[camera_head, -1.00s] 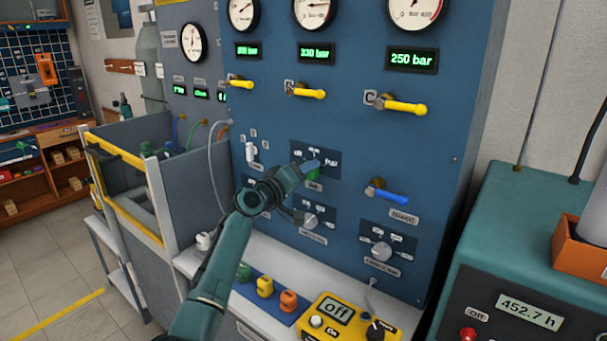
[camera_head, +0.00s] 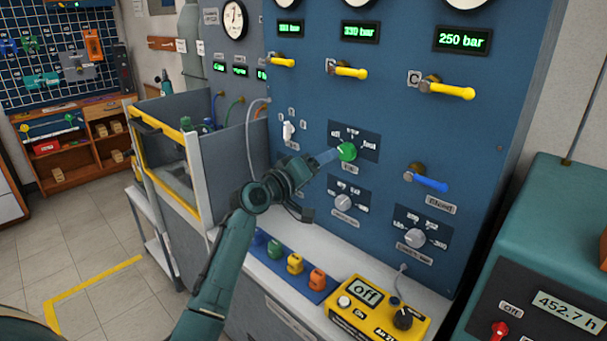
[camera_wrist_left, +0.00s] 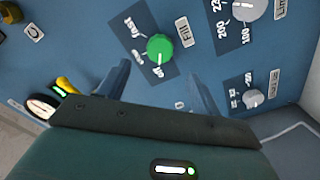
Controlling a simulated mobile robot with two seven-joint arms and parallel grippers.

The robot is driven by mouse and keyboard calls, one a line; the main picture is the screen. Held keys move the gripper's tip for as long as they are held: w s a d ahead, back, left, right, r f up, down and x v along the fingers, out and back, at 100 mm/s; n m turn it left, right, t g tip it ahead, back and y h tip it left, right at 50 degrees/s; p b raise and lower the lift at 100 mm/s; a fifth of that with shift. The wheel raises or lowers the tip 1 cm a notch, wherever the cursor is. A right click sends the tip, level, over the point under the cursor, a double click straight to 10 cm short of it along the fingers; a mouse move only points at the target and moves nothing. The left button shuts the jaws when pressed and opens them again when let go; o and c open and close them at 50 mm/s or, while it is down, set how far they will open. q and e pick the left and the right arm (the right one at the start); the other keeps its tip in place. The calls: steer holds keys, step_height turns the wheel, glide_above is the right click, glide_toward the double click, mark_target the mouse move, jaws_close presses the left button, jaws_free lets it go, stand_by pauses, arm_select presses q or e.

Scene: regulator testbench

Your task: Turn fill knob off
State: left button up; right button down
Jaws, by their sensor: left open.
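The green fill knob (camera_head: 347,151) sits on a dark label plate on the blue panel, with "off" at its left and "fast" at its right. In the left wrist view the knob (camera_wrist_left: 159,48) lies ahead, between the fingertips in the picture, with a "Fill" label beside it. A pale mark on the knob points down toward the lowest label, which seems to read "off". My left gripper (camera_head: 326,157) is open just left of the knob; its fingers (camera_wrist_left: 158,72) show apart and empty, and appear clear of the knob. My right gripper is out of view.
A grey knob (camera_head: 343,202) is below and another grey knob (camera_head: 415,237) is lower right. A blue lever (camera_head: 427,180) and yellow levers (camera_head: 447,90) stick out of the panel. A yellow meter box (camera_head: 377,313) stands on the white bench.

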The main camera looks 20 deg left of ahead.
arm_select(q)
steer(key=v, duration=0.5)
steer(key=shift+s, duration=0.2)
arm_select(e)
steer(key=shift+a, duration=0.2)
arm_select(q)
steer(key=s+d+f+m+g+y, duration=0.1)
steer(key=s+d+f+m+g, duration=0.1)
steer(key=s+f, duration=0.5)
steer(key=s+d+f+m+g+y, duration=0.1)
steer(key=s+d+f, duration=0.2)
steer(key=f, duration=0.9)
steer(key=s+d+f+m+g, duration=0.1)
steer(key=s+d+f+m, duration=0.1)
steer(key=s, duration=0.5)
steer(key=s+d+f+m+g, duration=0.1)
steer(key=s+d+f+m, duration=0.1)
steer(key=s+f, duration=0.3)
steer(key=s+d+f+m+g+p, duration=0.1)
steer(key=s+f, duration=0.3)
steer(key=s, duration=0.5)
steer(key=shift+d+f+m+y, duration=0.2)
steer(key=shift+d+m+y, duration=0.25)
steer(key=shift+d, duration=0.45)
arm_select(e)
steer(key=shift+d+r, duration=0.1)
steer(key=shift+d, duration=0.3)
